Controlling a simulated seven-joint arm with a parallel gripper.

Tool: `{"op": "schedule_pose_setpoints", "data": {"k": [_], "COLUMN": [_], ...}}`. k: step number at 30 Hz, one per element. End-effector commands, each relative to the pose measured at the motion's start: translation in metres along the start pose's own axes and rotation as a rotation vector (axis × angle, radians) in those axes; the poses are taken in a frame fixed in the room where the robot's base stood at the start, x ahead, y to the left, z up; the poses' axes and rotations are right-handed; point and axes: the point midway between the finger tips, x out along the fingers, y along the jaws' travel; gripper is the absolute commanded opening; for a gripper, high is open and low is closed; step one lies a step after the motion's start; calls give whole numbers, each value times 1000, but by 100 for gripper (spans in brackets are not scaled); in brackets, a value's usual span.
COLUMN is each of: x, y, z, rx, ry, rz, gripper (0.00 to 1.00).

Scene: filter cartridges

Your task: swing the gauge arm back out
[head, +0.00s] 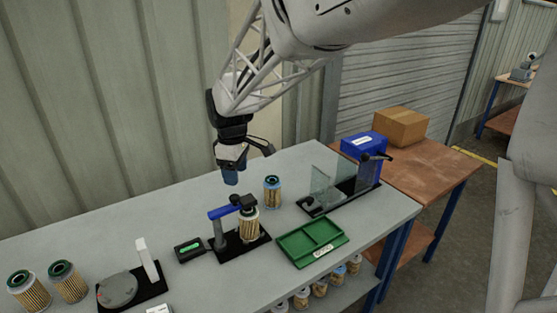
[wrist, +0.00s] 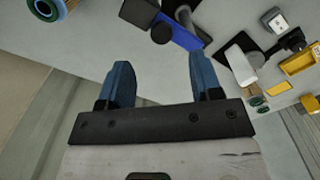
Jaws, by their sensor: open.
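The gauge stand (head: 226,250) is a black base with a grey post and a blue gauge arm (head: 222,212). The arm reaches right from the post, and its black head (head: 242,202) sits over a pleated filter cartridge (head: 250,228) on the base. I cannot tell whether the head touches the cartridge. My gripper (head: 231,177) is open and empty, above and behind the gauge arm, apart from it. In the wrist view, the gripper (wrist: 160,80) has its two blue fingers spread. The blue arm (wrist: 184,38) shows beyond them at the top, partly cut off.
A loose cartridge (head: 272,192) stands behind right of the gauge. A small box with a green display (head: 190,250) is left of it, and a green tray (head: 312,243) right. A clear-panelled fixture (head: 335,188) stands farther right. Two cartridges (head: 67,282) stand at far left.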

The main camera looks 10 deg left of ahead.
Motion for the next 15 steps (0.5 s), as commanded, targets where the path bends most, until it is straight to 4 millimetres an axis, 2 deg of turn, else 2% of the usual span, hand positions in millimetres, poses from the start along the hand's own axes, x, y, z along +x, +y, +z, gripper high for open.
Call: {"op": "schedule_pose_setpoints", "data": {"k": [4, 15], "x": [3, 4], "y": [0, 0], "z": [-11, -11], "rx": [-26, -27], "ry": [-2, -2], "rz": [-3, -3], "gripper": [59, 59]}}
